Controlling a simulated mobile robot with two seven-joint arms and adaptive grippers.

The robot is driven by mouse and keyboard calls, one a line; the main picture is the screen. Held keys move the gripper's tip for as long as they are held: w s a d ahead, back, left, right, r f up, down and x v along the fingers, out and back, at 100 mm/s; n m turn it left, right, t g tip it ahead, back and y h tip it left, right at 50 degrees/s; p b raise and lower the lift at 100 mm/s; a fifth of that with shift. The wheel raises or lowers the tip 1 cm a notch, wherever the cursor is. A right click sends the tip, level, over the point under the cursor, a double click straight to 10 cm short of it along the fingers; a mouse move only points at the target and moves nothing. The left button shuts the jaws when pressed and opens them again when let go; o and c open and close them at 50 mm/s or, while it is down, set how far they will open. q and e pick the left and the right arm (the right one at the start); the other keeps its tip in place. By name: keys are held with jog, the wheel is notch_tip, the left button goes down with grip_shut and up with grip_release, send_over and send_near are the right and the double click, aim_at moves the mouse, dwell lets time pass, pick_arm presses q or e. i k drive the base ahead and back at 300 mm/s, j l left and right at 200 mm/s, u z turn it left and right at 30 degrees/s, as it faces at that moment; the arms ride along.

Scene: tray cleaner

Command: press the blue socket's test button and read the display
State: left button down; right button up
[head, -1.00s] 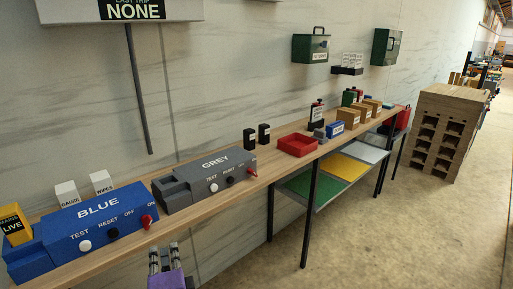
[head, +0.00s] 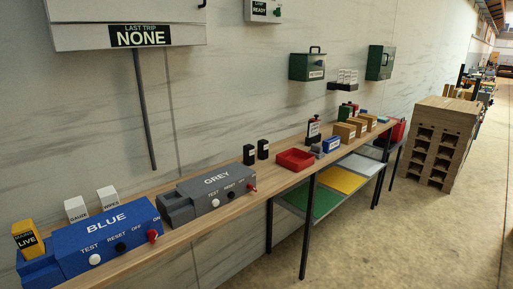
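The blue socket (head: 103,241) lies on the wooden bench at the lower left. Its front carries a white test button (head: 95,260), a black reset button (head: 121,248) and a red switch (head: 152,236) between the OFF and ON labels. A yellow tag reading LIVE (head: 27,240) stands on its left end. The display (head: 140,35) on the wall box above reads "LAST TRIP NONE". No gripper shows in the head view now.
A grey socket (head: 215,182) with its own test and reset buttons sits to the right. White gauze (head: 76,210) and wipes (head: 107,199) boxes stand behind the blue socket. A red tray (head: 295,160) and several boxes are farther along.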

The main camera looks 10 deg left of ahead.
aim_at(94, 259)
jog(key=u, duration=1.45)
